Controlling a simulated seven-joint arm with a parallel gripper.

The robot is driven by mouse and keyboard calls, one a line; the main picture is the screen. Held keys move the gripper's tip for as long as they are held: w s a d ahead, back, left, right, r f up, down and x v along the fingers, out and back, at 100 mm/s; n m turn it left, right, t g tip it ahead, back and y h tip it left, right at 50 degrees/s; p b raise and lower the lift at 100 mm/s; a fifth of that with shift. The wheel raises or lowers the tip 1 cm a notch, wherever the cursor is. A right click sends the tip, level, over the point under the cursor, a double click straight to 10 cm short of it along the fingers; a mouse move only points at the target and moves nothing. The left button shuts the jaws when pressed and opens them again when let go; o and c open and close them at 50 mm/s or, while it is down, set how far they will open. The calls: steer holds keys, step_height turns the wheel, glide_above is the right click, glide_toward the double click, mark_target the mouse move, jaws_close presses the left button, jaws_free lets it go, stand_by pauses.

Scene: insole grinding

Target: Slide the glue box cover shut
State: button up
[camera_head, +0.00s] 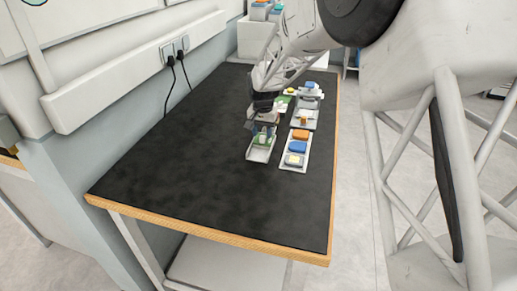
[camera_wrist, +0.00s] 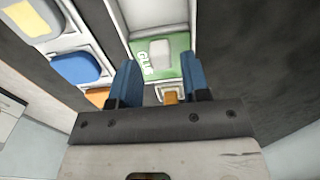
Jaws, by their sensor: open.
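The green glue box cover (camera_wrist: 178,68), with the word GLUE and a pale raised grip (camera_wrist: 159,52), shows in the wrist view between and just beyond my fingertips. My gripper (camera_wrist: 161,62) is open, its two blue fingers apart, one towards each side of the cover. I cannot tell whether they touch it. The white glue box (camera_wrist: 193,14) has an uncovered stretch at the top of the wrist view. In the head view my gripper (camera_head: 264,130) is low over the glue box (camera_head: 258,156), whose green cover shows only in small part behind the fingers.
A white tray (camera_head: 291,166) with orange, blue and grey-yellow pieces stands close on the right. Another tray with small items lies behind it. The dark table top (camera_head: 190,150) is clear to the left and front. Black plugs and cables (camera_head: 172,66) hang at the wall.

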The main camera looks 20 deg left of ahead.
mark_target(263, 136)
steer(key=shift+r, duration=2.1)
steer(key=shift+s+d+r, duration=0.1)
steer(key=shift+d+r, duration=0.15)
steer(key=s+d+r, duration=0.4)
steer(key=s+d, duration=0.2)
steer(key=d, duration=0.2)
steer(key=s+d+r+t, duration=0.1)
steer(key=s+d+r, duration=0.45)
steer(key=d, duration=0.35)
steer(key=s+d+r, duration=0.4)
steer(key=s+d, duration=0.3)
steer(key=d, duration=0.1)
steer(key=s+d+f, duration=0.1)
steer(key=s+d, duration=0.6)
steer(key=s, duration=0.6)
steer(key=s+d+f+t, duration=0.1)
steer(key=s+d, duration=0.6)
steer(key=s, duration=0.6)
steer(key=shift+t, duration=0.3)
steer(key=shift+f, duration=0.1)
